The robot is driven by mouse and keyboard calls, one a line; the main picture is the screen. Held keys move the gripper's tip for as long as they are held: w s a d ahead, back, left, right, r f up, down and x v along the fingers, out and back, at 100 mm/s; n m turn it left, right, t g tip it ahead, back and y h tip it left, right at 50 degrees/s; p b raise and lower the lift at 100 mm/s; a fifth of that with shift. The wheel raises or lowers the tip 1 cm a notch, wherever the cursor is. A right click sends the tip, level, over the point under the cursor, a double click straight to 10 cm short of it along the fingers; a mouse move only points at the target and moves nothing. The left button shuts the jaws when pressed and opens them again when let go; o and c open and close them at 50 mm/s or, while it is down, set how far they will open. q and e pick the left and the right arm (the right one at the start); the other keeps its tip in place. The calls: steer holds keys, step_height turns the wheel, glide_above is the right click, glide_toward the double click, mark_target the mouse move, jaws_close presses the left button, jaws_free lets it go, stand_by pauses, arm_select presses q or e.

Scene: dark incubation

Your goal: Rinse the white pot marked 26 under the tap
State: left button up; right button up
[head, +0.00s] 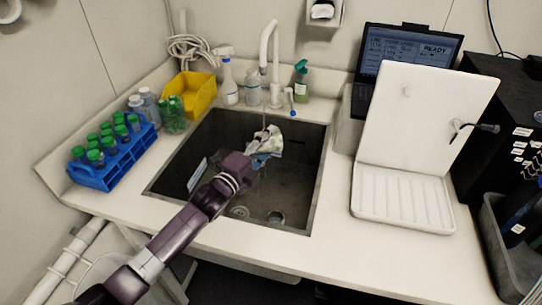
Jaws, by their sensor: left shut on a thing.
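My left gripper (257,160) reaches over the dark sink (298,190) and is shut on a white pot (268,141), partly hidden by the gripper. The pot's marking is too small to read. The white tap (268,45) arches over the back of the sink. A thin pale stream seems to come down from the spout to the pot; I cannot tell surely whether it is water. My right gripper is not in view.
A blue rack of green-capped tubes (108,176) stands left of the sink. A yellow bin (190,90), spray bottle (229,82) and green bottle (301,80) stand behind. A white open-lidded device (402,200) and a laptop (405,50) are at right.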

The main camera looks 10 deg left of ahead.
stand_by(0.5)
arm_select(q)
steer(key=m+p, duration=0.1)
steer(key=p, duration=0.1)
steer(key=g+p, duration=0.1)
steer(key=p, duration=0.2)
steer(key=shift+w+d+m+g+y, duration=0.1)
steer(key=shift+d+m+g+y, duration=0.1)
steer(key=shift+m+g+y, duration=0.15)
steer(key=shift+f+p, duration=0.2)
steer(key=shift+p, duration=0.1)
steer(key=shift+f+m, duration=0.25)
steer(key=shift+f, duration=0.05)
steer(key=shift+r, duration=0.1)
steer(key=m+g+y+p, duration=0.1)
steer(key=p, duration=0.2)
steer(key=g+p, duration=0.1)
steer(key=p, duration=0.2)
steer(key=shift+d+f+m+y+p, duration=0.2)
steer(key=shift+f+m+y+p, duration=0.1)
steer(key=shift+f+m+y, duration=0.1)
steer(key=shift+f, duration=0.2)
steer(key=shift+f+g, duration=0.25)
